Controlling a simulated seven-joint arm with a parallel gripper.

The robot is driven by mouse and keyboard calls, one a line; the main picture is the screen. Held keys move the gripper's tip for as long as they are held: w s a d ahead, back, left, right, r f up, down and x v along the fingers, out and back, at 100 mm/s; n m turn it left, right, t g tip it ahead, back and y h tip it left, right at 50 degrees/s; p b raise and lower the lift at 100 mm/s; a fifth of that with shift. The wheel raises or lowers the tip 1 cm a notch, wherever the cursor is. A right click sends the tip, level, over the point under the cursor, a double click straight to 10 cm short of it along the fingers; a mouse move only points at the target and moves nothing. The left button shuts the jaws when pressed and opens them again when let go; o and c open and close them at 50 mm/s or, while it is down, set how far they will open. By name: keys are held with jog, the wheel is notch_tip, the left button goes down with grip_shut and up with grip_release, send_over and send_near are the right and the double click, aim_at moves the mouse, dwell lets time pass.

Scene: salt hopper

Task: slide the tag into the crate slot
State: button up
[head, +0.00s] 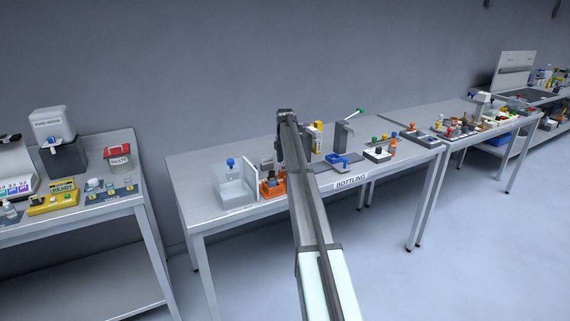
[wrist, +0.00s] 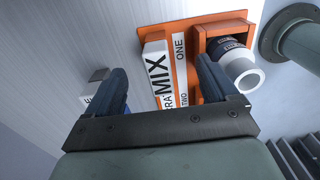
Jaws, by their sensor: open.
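The orange crate (head: 263,188) stands near the front of the middle table in the head view, partly behind my arm. In the wrist view the orange crate (wrist: 205,24) holds a dark bottle with a white cap (wrist: 243,72) in its right compartment. A white plate reading MIX (wrist: 157,76) lies left of white strips reading ONE and TWO; I cannot tell whether this plate is the tag, or whether it sits in a slot. My gripper (wrist: 162,68) is open, its fingers on either side of the MIX plate in the picture. Contact cannot be told.
A clear bin with a blue-topped item (head: 233,190) stands left of the crate. A blue tray (head: 338,160) and a grey stand (head: 343,136) are to the right. A grey round post (wrist: 292,40) is close on the right in the wrist view.

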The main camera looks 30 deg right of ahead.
jog(key=shift+r, duration=2.55)
notch_tip(320, 180, up, 14)
jog(key=shift+f, duration=0.1)
